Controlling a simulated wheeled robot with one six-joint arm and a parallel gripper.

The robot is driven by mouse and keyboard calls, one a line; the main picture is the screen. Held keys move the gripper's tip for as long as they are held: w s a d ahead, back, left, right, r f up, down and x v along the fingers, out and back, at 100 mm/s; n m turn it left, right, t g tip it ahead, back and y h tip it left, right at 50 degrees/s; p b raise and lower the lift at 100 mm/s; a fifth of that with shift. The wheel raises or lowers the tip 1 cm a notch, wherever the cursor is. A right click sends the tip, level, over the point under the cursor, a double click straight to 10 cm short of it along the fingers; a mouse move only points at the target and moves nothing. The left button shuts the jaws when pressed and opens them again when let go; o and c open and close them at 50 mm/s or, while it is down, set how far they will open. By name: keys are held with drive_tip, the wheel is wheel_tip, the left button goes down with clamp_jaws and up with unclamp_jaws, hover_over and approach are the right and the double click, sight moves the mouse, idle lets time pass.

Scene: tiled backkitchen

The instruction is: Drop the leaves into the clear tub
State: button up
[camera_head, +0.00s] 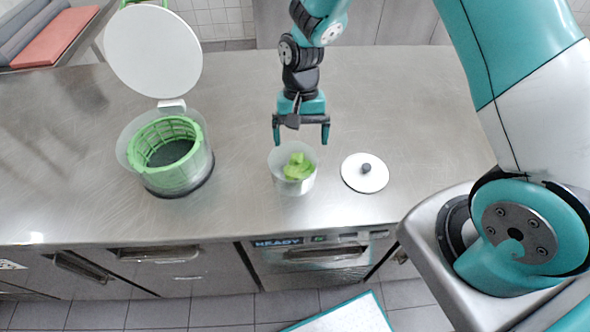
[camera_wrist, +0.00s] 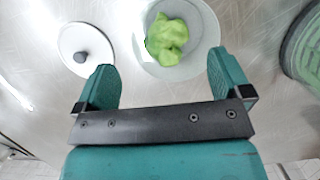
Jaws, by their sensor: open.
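The clear tub (camera_head: 293,186) stands on the steel counter with the green leaves (camera_head: 298,166) inside it. In the wrist view the leaves (camera_wrist: 167,40) lie within the round rim of the tub (camera_wrist: 208,32). My gripper (camera_head: 301,138) is open and empty, just above and behind the tub in the head view. In the wrist view its two fingers (camera_wrist: 165,82) are spread apart, with the tub beyond them. I see nothing between the fingers.
A white lid with a dark knob (camera_head: 364,174) lies on the counter right of the tub; it also shows in the wrist view (camera_wrist: 86,52). A salad spinner with a green basket (camera_head: 170,150) stands left, its white lid (camera_head: 153,52) raised. The steel counter (camera_head: 240,100) between is clear.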

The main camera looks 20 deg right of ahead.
drive_tip(key=b+v, duration=0.3)
drive_tip(key=v, duration=1.2)
drive_tip(key=shift+r, duration=0.35)
drive_tip(key=shift+w+d, duration=0.1)
drive_tip(key=shift+w, duration=0.05)
drive_tip(key=s+a+n+t+y+b, duration=0.1)
drive_tip(key=s+n, duration=0.4)
drive_tip(key=s, duration=0.6)
drive_tip(key=s+a+n+t+y+b, duration=0.2)
drive_tip(key=s+a+n+b, duration=0.2)
drive_tip(key=s, duration=0.7)
drive_tip(key=shift+s+a+n, duration=0.4)
drive_tip(key=shift+a+n, duration=0.2)
drive_tip(key=shift+n, duration=0.6)
